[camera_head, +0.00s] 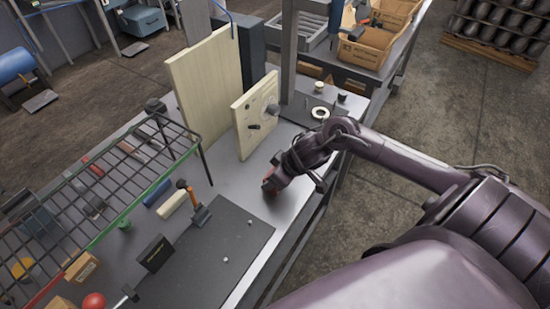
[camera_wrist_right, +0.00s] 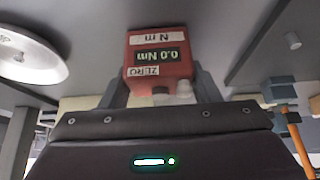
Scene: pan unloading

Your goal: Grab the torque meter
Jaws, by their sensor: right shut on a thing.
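The torque meter is a red box (camera_wrist_right: 160,62) with a display reading 0.0 Nm and a label ZERO, upside down in the right wrist view. My right gripper (camera_wrist_right: 160,88) has a finger on each side of it and is shut on it. In the head view only a small red part of the meter (camera_head: 268,186) shows beneath my right gripper (camera_head: 273,179), near the front edge of the metal bench (camera_head: 232,190). I cannot tell whether the meter touches the bench. My left gripper is not in view.
An upright wooden board with parts (camera_head: 243,138) stands just left of my right gripper. A wire rack (camera_head: 110,195) is at left.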

